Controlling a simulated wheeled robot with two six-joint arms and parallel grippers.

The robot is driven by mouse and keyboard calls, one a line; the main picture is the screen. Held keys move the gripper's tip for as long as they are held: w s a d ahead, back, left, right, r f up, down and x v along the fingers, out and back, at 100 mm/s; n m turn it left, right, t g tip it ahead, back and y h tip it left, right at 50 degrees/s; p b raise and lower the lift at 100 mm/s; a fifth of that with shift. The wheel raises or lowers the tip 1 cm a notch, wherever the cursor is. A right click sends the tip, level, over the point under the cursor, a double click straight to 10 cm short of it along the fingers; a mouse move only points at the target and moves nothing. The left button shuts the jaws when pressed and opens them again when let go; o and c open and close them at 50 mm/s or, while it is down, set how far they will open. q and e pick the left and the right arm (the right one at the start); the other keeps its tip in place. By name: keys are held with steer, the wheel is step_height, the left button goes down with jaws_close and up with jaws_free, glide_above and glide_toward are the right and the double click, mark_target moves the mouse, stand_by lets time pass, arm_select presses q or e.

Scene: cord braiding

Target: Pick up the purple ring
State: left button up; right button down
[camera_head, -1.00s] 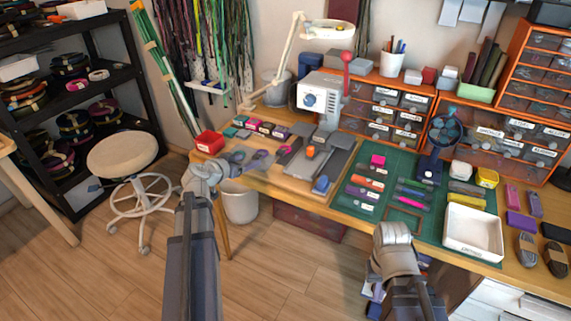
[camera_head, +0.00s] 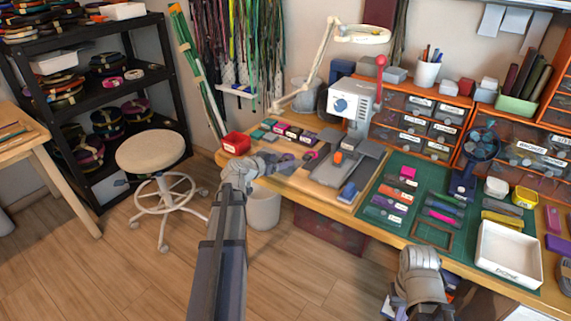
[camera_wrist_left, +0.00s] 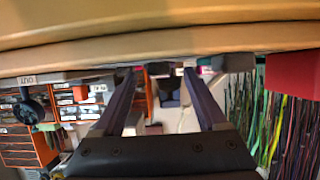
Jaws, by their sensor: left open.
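A small purple item (camera_head: 286,157) lies on the wooden table near its front left edge, just beyond my left gripper's fingertips. It is too small and partly covered to tell for sure that it is the purple ring. My left gripper (camera_head: 271,162) is at the table's front left edge. In the left wrist view its two fingers (camera_wrist_left: 158,85) are apart with nothing between them, and no purple ring shows there. My right gripper's wrist (camera_head: 420,272) hangs in front of the table; its fingertips cannot be made out.
A red bin (camera_head: 236,143) stands at the table's left corner. A grey press (camera_head: 352,103) and its wooden board are to the right. A stool (camera_head: 150,150) stands left of the table.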

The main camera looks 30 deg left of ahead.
arm_select(q)
steer(key=shift+w+d+f, duration=0.1)
steer(key=shift+w+f, duration=0.15)
steer(key=shift+w, duration=0.45)
steer(key=shift+c, duration=0.2)
jaws_close()
